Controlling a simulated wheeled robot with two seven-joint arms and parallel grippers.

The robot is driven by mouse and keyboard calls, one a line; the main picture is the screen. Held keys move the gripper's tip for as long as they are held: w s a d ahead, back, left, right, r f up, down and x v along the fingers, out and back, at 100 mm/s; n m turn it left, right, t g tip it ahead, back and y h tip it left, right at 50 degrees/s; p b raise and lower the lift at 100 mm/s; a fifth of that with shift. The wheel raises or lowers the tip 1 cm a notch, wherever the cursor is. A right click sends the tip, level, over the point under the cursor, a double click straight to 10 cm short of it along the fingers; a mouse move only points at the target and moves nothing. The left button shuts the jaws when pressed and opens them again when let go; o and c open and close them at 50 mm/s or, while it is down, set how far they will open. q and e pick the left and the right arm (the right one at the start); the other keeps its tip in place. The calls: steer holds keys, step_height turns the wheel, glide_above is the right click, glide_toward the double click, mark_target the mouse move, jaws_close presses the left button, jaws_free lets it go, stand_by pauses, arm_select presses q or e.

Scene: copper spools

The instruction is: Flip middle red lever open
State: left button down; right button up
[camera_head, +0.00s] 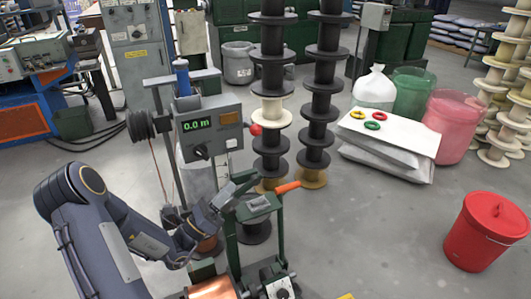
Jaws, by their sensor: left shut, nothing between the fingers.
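An orange-red lever handle (288,187) sticks out to the right from the top of a green machine stand (259,206) in the middle of the head view. A smaller red knob (255,130) sits higher, at the right side of the grey meter box (212,128). I cannot tell for certain which one is the middle red lever. My left gripper (247,187) reaches in from the left, shut and empty. Its fingertips are just left of the orange-red handle, over the stand; whether they touch anything is unclear. My right gripper is out of view.
The meter box reads 0.0 m. Tall stacks of black spools (324,85) stand behind the stand. A copper coil (213,288) is at the bottom. White sacks (390,150) and a red bucket (487,232) are at the right, with open floor between.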

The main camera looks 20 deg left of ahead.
mark_target(250, 126)
arm_select(q)
steer(key=shift+w+a+f+n+y, duration=0.1)
steer(key=shift+a+f+n+y, duration=0.05)
steer(key=shift+n+y, duration=0.15)
steer(key=w+d+r+p, duration=0.1)
steer(key=w+d+r, duration=0.1)
steer(key=w+r, duration=0.7)
steer(key=shift+d, duration=0.4)
